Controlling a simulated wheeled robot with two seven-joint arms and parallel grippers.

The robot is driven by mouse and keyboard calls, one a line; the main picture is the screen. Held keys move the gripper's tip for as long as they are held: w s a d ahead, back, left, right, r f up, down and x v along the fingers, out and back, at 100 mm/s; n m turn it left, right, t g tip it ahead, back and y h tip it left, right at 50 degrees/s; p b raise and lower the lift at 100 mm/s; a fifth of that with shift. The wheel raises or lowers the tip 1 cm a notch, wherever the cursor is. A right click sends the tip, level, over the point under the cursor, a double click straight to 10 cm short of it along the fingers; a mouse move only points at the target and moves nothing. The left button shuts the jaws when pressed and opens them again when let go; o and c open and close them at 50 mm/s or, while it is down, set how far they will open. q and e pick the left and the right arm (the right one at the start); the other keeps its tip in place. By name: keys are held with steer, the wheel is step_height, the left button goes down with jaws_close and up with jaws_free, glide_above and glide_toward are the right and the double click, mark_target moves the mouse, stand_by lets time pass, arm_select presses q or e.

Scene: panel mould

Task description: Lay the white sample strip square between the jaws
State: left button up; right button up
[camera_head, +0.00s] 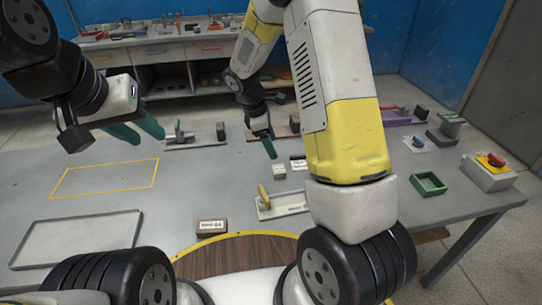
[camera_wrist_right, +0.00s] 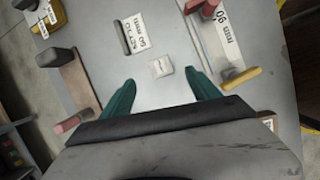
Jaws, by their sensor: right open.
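A small white piece, seemingly the sample strip (camera_wrist_right: 160,67), lies flat on the grey table between and ahead of my right fingertips in the right wrist view. It also shows in the head view (camera_head: 279,172). My right gripper (camera_wrist_right: 160,77) is open and empty above the table; in the head view (camera_head: 268,146) it is partly hidden. A pale fixture marked "90 mm" (camera_wrist_right: 223,40) with a yellow end piece (camera_wrist_right: 240,78) and a red part (camera_wrist_right: 205,8) lies to the right; my arm partly hides it in the head view (camera_head: 290,207). My left gripper (camera_head: 148,138) is open and empty, high at the left.
A card reading "SET TO 60 mm" (camera_wrist_right: 135,33) lies beside the white piece. A wood-based fixture (camera_wrist_right: 78,82) is at the left.

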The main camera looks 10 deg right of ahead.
steer(key=n, duration=0.2)
glide_toward(278, 169)
steer(key=f, duration=0.1)
steer(key=shift+h, duration=0.4)
steer(key=x, duration=0.8)
steer(key=shift+w+a, duration=0.1)
steer(key=shift+c, duration=0.4)
